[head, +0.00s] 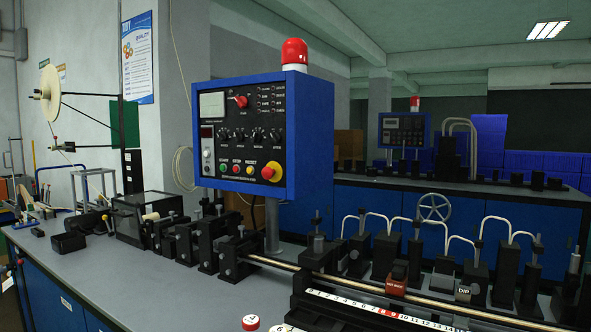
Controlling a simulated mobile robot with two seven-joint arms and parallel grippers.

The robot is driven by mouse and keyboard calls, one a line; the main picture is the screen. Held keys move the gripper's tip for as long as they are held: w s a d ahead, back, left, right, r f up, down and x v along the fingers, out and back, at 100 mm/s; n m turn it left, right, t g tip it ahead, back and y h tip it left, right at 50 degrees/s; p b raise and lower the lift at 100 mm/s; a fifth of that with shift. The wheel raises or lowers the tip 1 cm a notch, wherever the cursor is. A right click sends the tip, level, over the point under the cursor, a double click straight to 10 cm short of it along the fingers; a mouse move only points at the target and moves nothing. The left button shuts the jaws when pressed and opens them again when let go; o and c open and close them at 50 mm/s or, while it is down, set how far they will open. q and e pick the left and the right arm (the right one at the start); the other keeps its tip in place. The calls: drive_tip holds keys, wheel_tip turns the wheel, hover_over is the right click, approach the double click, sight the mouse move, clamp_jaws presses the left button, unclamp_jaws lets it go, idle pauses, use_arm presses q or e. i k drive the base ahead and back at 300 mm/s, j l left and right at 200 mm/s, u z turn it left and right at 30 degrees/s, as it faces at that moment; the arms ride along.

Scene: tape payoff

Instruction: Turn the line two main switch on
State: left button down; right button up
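A blue control box with a black panel (241,146) stands on a grey post in the middle of the view. A red rotary switch (241,101) sits near the top of the panel, beside a pale meter window (212,105). I cannot tell its position or read which line it belongs to. Below are several black knobs, a row of green, red and yellow buttons, and a red stop button on a yellow base (268,172). A second, similar control box (404,131) stands farther back. Neither of my grippers is in view.
A long grey bench (90,277) carries black roller stands, bent pale tubes and a metal rod in front of the box post. A large reel (49,94) stands at the left. Blue crates (530,163) are stacked behind. Space before the panel face looks clear.

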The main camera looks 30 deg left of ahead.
sight(242, 102)
drive_tip(key=u, duration=1.2)
